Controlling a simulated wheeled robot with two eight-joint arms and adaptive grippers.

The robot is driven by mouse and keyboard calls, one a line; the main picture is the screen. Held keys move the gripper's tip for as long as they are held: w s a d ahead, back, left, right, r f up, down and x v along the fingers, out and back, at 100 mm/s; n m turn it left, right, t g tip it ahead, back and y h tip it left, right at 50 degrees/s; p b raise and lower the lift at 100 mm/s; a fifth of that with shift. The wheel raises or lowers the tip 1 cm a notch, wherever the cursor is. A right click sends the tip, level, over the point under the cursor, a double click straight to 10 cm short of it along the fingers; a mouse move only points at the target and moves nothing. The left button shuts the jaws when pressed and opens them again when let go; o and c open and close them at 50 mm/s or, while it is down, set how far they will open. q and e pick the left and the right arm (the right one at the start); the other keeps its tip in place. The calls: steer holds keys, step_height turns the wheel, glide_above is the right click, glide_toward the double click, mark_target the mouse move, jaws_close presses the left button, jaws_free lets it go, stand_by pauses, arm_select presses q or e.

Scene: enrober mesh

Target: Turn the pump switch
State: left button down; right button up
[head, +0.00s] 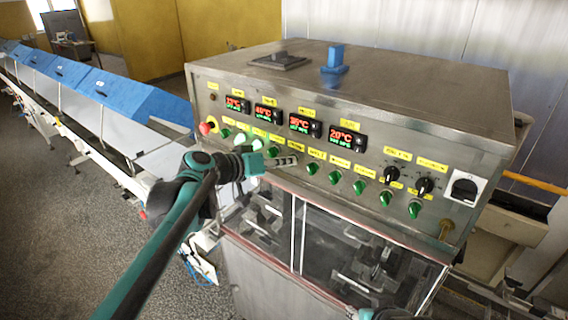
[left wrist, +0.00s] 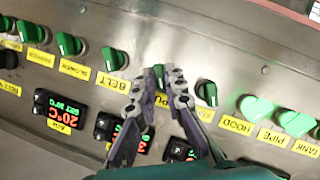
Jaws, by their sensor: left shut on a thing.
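The pump switch (left wrist: 158,73) is a green knob on the steel control panel. In the left wrist view it sits between my fingertips, and its yellow label (left wrist: 161,100) is partly covered by a finger. My left gripper (left wrist: 156,84) is shut on this knob, with one finger on each side. In the head view my left gripper (head: 291,160) reaches the panel's row of green knobs and hides the held knob. A small teal and pale part of my right arm (head: 365,314) shows at the bottom edge; its fingers cannot be made out.
Red-green temperature displays (head: 299,123) are above. A red stop button (head: 207,127) is at left, and black rotary switches (head: 424,186) are at right.

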stand_by(0.5)
arm_select(q)
steer(key=c, duration=1.6)
jaws_free()
steer(key=shift+w+d, duration=0.1)
steer(key=shift+w, duration=0.05)
steer(key=v, duration=1.2)
